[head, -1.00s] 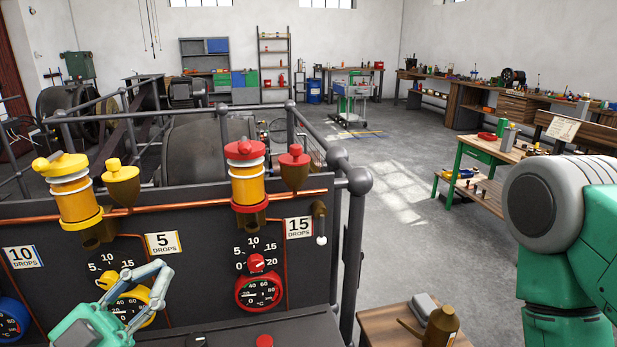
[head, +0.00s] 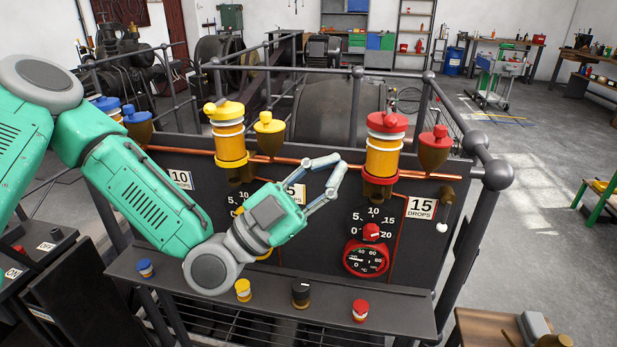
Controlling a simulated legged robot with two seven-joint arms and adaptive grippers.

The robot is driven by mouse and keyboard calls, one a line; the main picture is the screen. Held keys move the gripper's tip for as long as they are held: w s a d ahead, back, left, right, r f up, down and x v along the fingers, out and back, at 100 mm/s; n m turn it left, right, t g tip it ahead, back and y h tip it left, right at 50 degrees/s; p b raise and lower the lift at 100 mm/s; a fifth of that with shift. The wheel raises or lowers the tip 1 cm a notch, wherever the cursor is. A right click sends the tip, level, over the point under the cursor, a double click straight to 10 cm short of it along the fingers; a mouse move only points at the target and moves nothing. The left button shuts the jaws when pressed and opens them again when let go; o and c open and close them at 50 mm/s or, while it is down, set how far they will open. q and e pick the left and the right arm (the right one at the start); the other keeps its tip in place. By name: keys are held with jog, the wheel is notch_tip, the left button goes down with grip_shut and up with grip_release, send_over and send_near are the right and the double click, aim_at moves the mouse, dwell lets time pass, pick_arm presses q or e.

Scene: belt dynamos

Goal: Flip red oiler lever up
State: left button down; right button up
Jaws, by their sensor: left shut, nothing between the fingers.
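The red oiler (head: 384,160) has a yellow body with white rings between a red cap and a red base. It stands on the right part of the dark panel. A small red knob (head: 389,122) sits on its cap; I cannot tell which way any lever there points. My left gripper (head: 340,162) is shut and empty, in front of the panel, left of the red oiler in the picture and apart from it. It partly covers the yellow-framed drops sign. A short lever with a white ball end (head: 442,227) hangs down right of the 15 drops sign (head: 421,207). My right gripper is out of view.
A yellow oiler (head: 229,135) stands left of the red one, with a blue one farther left. A copper pipe (head: 330,164) runs along the panel. A red dial (head: 366,258) sits below the red oiler. Buttons line the ledge (head: 205,305). Railings stand behind.

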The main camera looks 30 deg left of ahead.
aim_at(384, 126)
pick_arm(q)
jog(key=p+x, duration=0.1)
jog(key=x, duration=0.5)
jog(key=shift+d+r, duration=0.15)
jog(key=shift+d, duration=0.1)
jog(key=shift+w+d+r+p, duration=0.15)
jog(key=shift+w+r+p, duration=0.05)
jog(key=shift+w+p, duration=0.1)
jog(key=shift+w, duration=0.1)
